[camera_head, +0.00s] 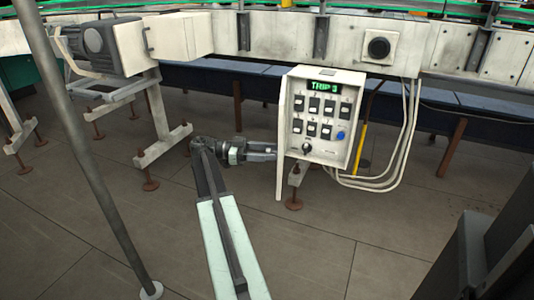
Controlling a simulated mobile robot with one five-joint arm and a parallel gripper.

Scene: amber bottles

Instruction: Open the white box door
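The white box (320,152) hangs below the conveyor frame, right of centre. Its front shows a green-lit display (326,87), several dark switches, a dark knob and a blue button. The white door (282,150) shows as a narrow, nearly edge-on panel along the box's left side, standing open so that the switch panel is uncovered. My gripper (268,152) points right, with its tips at or close to the left face of the door. Contact cannot be told. The fingers are small and dark, and their gap is not clear.
Pale cables (395,150) loop down right of the box. A grey pole (90,140) stands at the left, near a motor (100,45) and its support leg (160,120). A dark object fills the lower right. Open tiled floor lies below the box.

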